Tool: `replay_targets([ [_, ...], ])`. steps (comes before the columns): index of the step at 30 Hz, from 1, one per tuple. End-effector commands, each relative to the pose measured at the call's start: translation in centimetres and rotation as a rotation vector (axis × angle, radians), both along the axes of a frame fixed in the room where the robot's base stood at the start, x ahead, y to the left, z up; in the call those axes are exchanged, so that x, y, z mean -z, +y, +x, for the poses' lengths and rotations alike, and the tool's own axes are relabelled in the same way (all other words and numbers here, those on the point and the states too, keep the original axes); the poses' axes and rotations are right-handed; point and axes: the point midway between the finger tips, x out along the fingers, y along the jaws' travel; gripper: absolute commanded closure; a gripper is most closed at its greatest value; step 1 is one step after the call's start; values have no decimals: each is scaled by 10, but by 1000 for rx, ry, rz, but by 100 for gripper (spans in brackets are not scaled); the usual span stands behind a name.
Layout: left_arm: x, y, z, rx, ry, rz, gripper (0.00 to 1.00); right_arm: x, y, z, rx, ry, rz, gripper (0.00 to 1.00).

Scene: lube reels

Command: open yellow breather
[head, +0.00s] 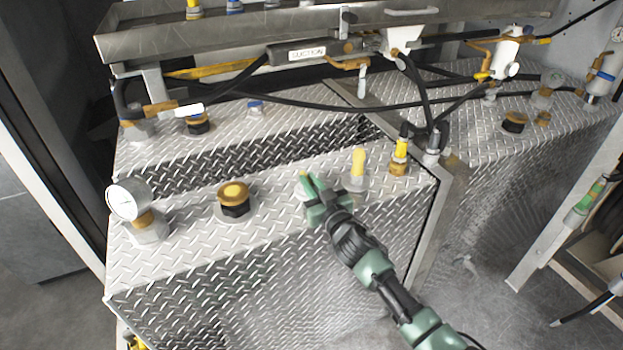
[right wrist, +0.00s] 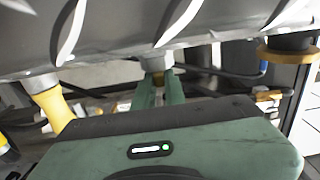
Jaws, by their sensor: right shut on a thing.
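My right gripper (head: 312,186) is at the top of the front diamond-plate tank (head: 270,250), its fingers around a small fitting there. In the right wrist view the green fingers (right wrist: 159,90) are shut on this fitting, the yellow breather (right wrist: 168,77), with a bit of yellow between them and a grey base against the plate. The fingers hide most of it, so its open or closed state cannot be told. My left gripper is in neither view.
Just right of the gripper stands a yellow cylinder (head: 358,163) on a grey base. To the left are a black fitting with a yellow-brown cap (head: 234,198) and a round gauge (head: 127,199). Black hoses (head: 300,103) cross behind. Free room lies above the plate between these fittings.

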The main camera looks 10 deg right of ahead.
Motion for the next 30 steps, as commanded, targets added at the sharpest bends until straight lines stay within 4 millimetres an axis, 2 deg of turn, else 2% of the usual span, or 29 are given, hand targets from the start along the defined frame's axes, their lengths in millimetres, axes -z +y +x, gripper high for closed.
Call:
replay_targets([
  [4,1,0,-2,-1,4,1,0,1,-1,0,3,1,-1,100],
  [5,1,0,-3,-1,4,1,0,1,-1,0,3,1,-1,83],
  [6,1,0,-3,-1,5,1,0,1,-1,0,3,1,-1,72],
  [7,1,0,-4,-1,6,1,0,1,-1,0,3,1,-1,67],
  [16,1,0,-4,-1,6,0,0,0,0,0,2,0,-1,67],
  [19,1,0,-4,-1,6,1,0,1,-2,-6,3,2,-1,67],
  [30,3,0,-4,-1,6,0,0,2,-15,-62,2,2,-1,67],
])
